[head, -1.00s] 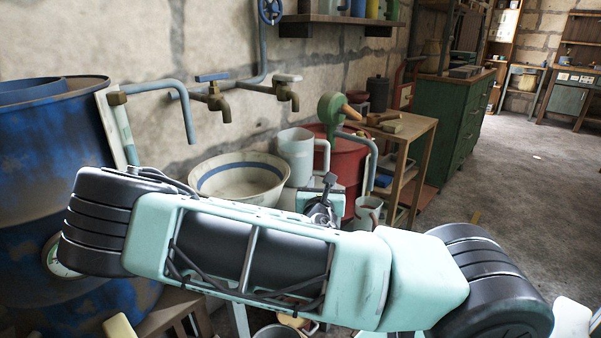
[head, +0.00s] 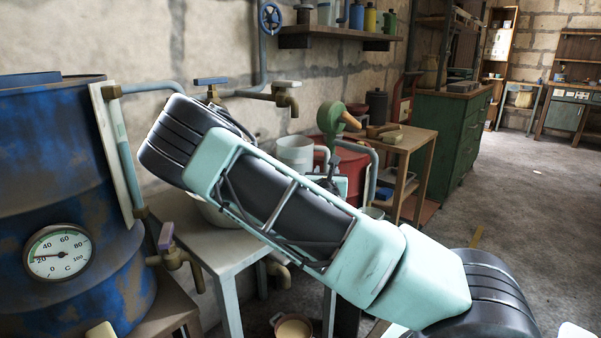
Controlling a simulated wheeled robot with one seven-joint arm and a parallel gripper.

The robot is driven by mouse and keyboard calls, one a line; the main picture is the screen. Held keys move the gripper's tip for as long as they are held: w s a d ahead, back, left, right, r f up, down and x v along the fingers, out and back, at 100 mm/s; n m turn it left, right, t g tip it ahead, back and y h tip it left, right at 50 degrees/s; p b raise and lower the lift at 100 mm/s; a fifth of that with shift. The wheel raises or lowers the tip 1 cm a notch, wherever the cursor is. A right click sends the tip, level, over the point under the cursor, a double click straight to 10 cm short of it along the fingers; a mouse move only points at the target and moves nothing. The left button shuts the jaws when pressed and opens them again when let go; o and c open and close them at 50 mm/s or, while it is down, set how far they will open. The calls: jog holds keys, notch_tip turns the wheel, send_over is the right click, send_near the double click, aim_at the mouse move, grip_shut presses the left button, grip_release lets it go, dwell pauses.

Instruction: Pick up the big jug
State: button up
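The big jug (head: 294,154) is pale, with a handle on its right side. It stands upright behind my arm, below the right-hand tap and next to a red drum. My arm hides its lower part. Only a small mint and dark piece of my gripper or wrist (head: 331,180) shows, just right of and below the jug. The fingers are hidden behind my arm, so I cannot tell whether they are open or touch the jug.
A pale basin (head: 214,214) is mostly hidden behind my arm on a grey table (head: 222,258). A blue barrel (head: 60,190) with a dial stands left. Brass taps (head: 287,99) stick out above. The red drum (head: 350,176) and wooden stand (head: 408,150) are right. The floor farther right is clear.

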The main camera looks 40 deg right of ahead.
jog(key=shift+x, duration=1.05)
grip_shut()
dwell(0.5)
